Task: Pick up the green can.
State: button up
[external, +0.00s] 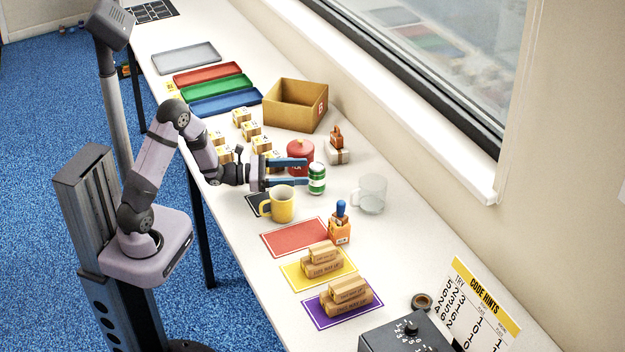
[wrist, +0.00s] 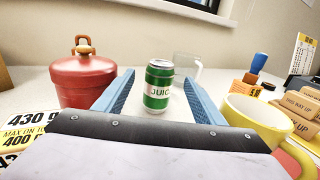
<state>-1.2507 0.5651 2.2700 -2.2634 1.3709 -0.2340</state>
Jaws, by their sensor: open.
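The green can (external: 317,179) stands upright on the white table, with a white band and a silver top. In the wrist view the can (wrist: 158,86) stands straight ahead, between the lines of my two blue fingers, with its "JUIC" lettering facing me. My gripper (external: 290,172) is open and level, low over the table. Its fingertips point at the can and reach close to its near side. I cannot tell whether either finger touches it. Nothing is held.
A red lidded pot (wrist: 83,80) stands close on the left of my fingers. A yellow mug (external: 281,204) stands close on the right. A clear glass mug (external: 371,194) is behind the can. An orange box with a blue-handled tool (external: 340,225) stands further right.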

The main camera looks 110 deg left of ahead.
aim_at(311, 170)
jog(key=shift+p+x, duration=0.3)
jog(key=shift+x, duration=1.8)
jog(key=c, duration=1.1)
jog(key=shift+r, duration=0.15)
